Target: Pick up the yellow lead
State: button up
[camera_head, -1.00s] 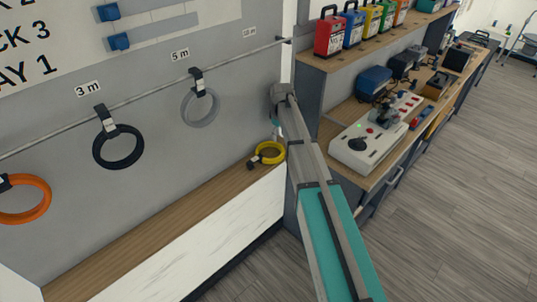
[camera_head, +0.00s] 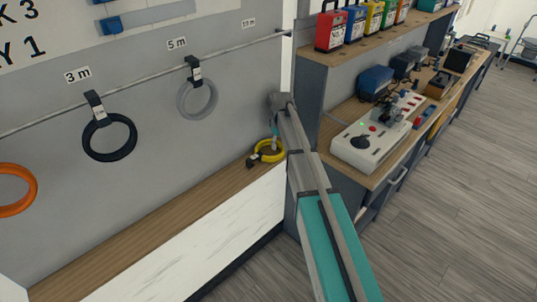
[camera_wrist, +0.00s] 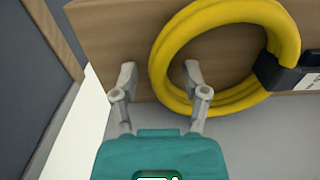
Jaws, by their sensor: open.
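The yellow lead (camera_head: 268,152) is a coiled ring with a black strap, on the wooden ledge below the rail at its right end. In the wrist view the yellow lead (camera_wrist: 160,60) fills the upper right, with its black strap and white label at the right edge. My gripper (camera_wrist: 160,75) is open. Its right finger overlaps the lower left part of the coil and its left finger is outside the coil, so the coil's left side lies between them in the picture. Whether they touch it I cannot tell. In the head view my gripper (camera_head: 274,138) is small, just above the coil.
A black coil (camera_head: 109,138), a grey coil (camera_head: 197,100) and an orange coil (camera_head: 33,188) hang from the rail (camera_head: 130,83). The wooden ledge (camera_head: 150,225) is bare to the left. A shelf unit with a control box (camera_head: 352,152) stands right of my arm.

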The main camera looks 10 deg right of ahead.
dwell(0.5)
grip_shut()
